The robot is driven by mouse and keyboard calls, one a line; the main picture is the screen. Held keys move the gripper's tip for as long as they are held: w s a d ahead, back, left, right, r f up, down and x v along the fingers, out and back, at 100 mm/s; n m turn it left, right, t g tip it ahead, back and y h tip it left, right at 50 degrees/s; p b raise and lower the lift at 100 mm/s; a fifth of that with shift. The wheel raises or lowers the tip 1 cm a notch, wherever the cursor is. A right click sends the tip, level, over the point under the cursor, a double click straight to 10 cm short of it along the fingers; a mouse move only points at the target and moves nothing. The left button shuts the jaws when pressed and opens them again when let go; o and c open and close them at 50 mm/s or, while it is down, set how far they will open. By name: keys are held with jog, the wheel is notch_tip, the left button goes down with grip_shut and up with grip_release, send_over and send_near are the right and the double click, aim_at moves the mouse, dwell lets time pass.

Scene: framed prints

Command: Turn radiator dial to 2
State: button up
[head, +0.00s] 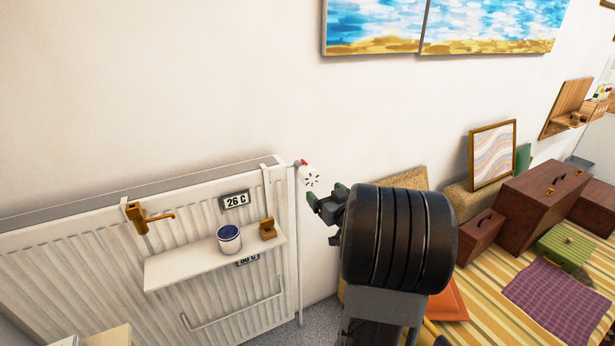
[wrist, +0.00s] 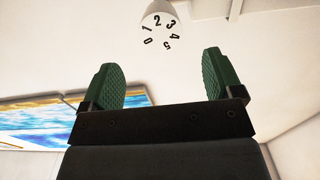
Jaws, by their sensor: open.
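The radiator dial (head: 311,176) is a white knob at the top of a thin pipe at the radiator's right end, with a red bit at its upper left. In the wrist view the dial (wrist: 157,27) shows the numbers 0 to 5 in an arc, with 2 near the top. Any pointer mark is too small to tell. My gripper (head: 326,195) is just below and right of the dial in the head view. In the wrist view my gripper (wrist: 160,78) has its two green-padded fingers wide apart, with nothing between them. The dial lies beyond the fingertips, apart from them.
The white radiator (head: 100,235) stands on the left against the wall. A shelf (head: 180,268) on it holds a blue-topped can (head: 229,239) and a small wooden item (head: 267,229). Brown cases (head: 543,200) and a framed print (head: 492,155) stand at the right.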

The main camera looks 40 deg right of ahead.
aim_at(312, 180)
jog(key=w, duration=0.3)
jog(key=w+d+p, duration=0.1)
jog(key=w, duration=0.7)
jog(key=shift+d, duration=0.2)
jog(key=c, duration=0.9)
